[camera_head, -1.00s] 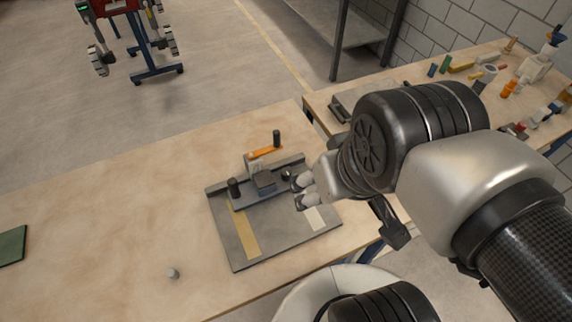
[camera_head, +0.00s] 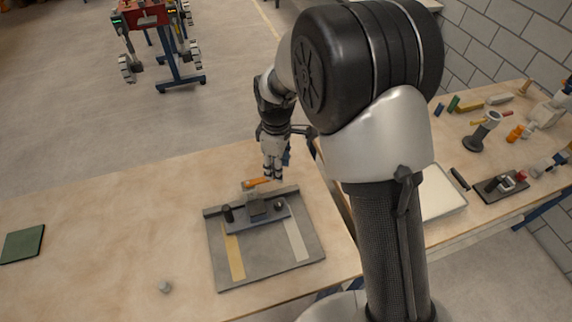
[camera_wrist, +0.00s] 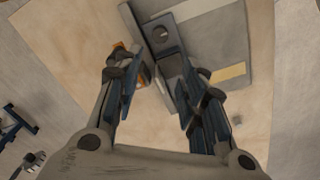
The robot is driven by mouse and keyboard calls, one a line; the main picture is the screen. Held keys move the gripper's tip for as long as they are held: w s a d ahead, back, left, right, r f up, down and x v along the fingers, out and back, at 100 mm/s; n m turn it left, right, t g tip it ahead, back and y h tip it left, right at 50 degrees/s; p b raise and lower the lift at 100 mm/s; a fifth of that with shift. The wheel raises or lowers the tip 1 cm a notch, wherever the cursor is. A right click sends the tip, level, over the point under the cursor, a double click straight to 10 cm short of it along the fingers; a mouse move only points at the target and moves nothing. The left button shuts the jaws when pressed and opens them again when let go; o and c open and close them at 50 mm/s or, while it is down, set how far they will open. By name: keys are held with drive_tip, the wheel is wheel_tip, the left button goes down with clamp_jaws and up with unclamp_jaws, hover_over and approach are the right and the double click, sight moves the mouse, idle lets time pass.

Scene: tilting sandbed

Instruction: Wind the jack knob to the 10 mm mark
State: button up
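The sandbed fixture is a grey plate (camera_head: 265,265) with a yellow strip and a pale strip. On its back part sits a grey bar with a dark block (camera_head: 257,207) and two dark round knobs, left (camera_head: 228,213) and right (camera_head: 280,205). An orange crank arm (camera_head: 256,182) stands behind the block; its upright dark handle is hidden by my gripper. My gripper (camera_head: 273,174) points down over the crank's right end. In the wrist view its fingers (camera_wrist: 160,80) are apart, with orange (camera_wrist: 144,74) beside the left finger. Contact cannot be told. No 10 mm mark is readable.
A green mat (camera_head: 22,243) lies at the table's left, and a small grey peg (camera_head: 165,286) near the front. The right bench holds a white tray (camera_head: 441,195), a dark fixture (camera_head: 500,186) and several small parts.

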sight(278, 202)
wheel_tip(278, 202, down, 19)
drive_tip(key=b, duration=0.3)
drive_tip(key=shift+w+a+r, duration=0.1)
drive_tip(key=shift+a+r, duration=0.05)
drive_tip(key=shift+r, duration=0.05)
drive_tip(key=shift+c, duration=0.3)
drive_tip(key=c, duration=0.7)
drive_tip(key=shift+c, duration=0.2)
